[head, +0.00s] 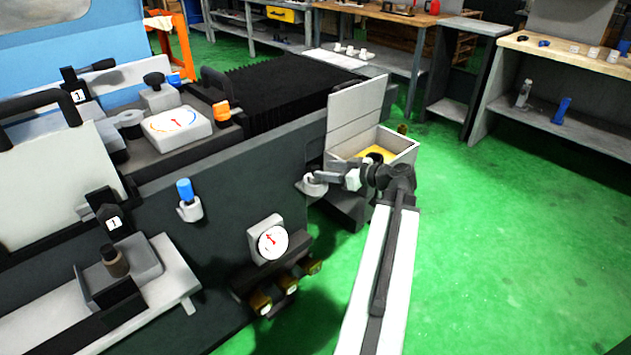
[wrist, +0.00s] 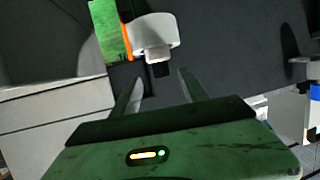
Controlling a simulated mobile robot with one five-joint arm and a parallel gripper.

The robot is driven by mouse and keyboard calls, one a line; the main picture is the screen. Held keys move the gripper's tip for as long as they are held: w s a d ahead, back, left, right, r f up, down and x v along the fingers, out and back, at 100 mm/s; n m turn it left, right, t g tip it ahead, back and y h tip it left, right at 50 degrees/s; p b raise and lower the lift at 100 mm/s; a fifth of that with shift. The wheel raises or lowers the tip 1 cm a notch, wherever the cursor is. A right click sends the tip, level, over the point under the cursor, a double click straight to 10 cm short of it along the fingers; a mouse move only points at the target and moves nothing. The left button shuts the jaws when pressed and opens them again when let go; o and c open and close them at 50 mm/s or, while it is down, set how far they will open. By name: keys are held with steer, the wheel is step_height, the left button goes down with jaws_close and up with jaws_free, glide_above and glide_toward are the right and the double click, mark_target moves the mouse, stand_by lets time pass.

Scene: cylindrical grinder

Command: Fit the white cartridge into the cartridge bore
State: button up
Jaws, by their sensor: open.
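My gripper (head: 328,177) is at the end of my arm, beside the dark side of the grinder. In the wrist view its two fingers (wrist: 158,93) are apart, with nothing between them. A rounded white part (wrist: 155,36) with a small dark block under it lies just beyond the fingertips. In the head view a pale rounded part (head: 312,184) sits on the machine's side by my gripper. I cannot tell whether this is the white cartridge, the bore's housing or both together. No bore opening can be made out.
An open bin with yellow inside (head: 404,147) stands behind my gripper. A white dial (head: 272,242) and brass fittings are on the machine's side, left of my arm. A blue-topped part (head: 185,190) sits in a pale holder. Green floor (head: 520,250) is clear to the right.

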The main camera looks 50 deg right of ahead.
mark_target(315, 167)
steer(key=b+x, duration=0.1)
steer(key=x, duration=0.4)
steer(key=shift+a+f+b, duration=0.15)
steer(key=shift+b, duration=0.25)
jaws_close()
step_height(315, 167, up, 4)
steer(key=p, duration=0.4)
steer(key=s+d+r+p, duration=0.1)
steer(key=s+d, duration=0.2)
steer(key=s, duration=1.3)
